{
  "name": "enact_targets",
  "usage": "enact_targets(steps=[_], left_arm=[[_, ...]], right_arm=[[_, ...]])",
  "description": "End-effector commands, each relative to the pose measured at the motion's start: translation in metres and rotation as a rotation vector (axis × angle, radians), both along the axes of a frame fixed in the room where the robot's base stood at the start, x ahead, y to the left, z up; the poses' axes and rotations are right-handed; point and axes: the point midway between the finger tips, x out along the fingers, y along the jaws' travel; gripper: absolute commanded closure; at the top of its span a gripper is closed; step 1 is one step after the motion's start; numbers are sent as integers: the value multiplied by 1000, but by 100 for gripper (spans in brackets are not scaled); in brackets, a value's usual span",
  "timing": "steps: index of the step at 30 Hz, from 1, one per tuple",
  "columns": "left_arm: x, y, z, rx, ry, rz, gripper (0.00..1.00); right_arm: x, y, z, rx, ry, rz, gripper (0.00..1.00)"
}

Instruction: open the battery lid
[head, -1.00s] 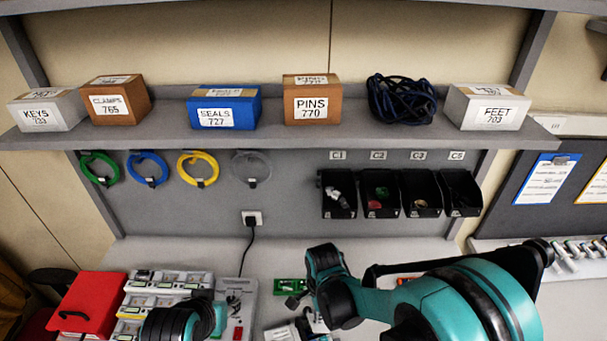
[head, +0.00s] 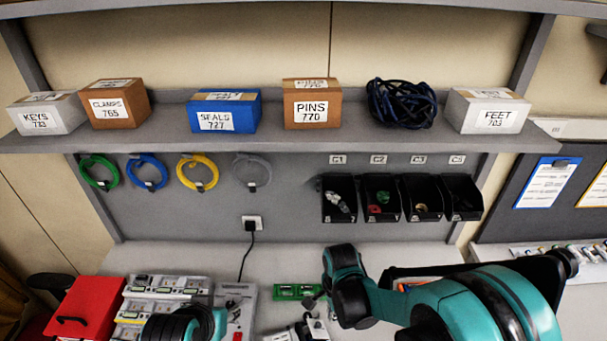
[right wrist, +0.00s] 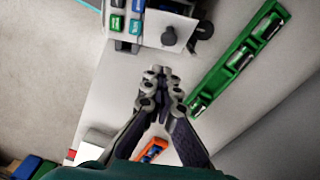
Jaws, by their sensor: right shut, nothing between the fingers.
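In the right wrist view a pale infusion pump (right wrist: 152,12) with green and blue keys is at the top. A round dark cap (right wrist: 168,36) and a black knob (right wrist: 204,30) show at its lower right; I cannot tell which part is the battery lid. My right gripper (right wrist: 160,74) is shut and empty, its tips just below the pump and apart from the cap in the picture. In the head view my right gripper (head: 311,302) is small and partly hidden at the bottom centre. My left arm shows at the bottom, but its gripper is out of view.
A green holder with batteries (right wrist: 238,62) lies to the right in the wrist view, and an orange item (right wrist: 152,150) lies below. In the head view a red case (head: 88,305) and pale devices (head: 160,285) stand at the left. Black bins (head: 380,197) hang at the back.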

Motion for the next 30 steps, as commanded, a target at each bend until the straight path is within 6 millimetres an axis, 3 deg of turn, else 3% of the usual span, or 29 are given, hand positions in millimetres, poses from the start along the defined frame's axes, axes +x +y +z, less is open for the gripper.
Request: enact_targets(steps=[30], left_arm=[[0,0,-6,0,0,0,60]], right_arm=[[12,-39,0,0,0,-1,100]])
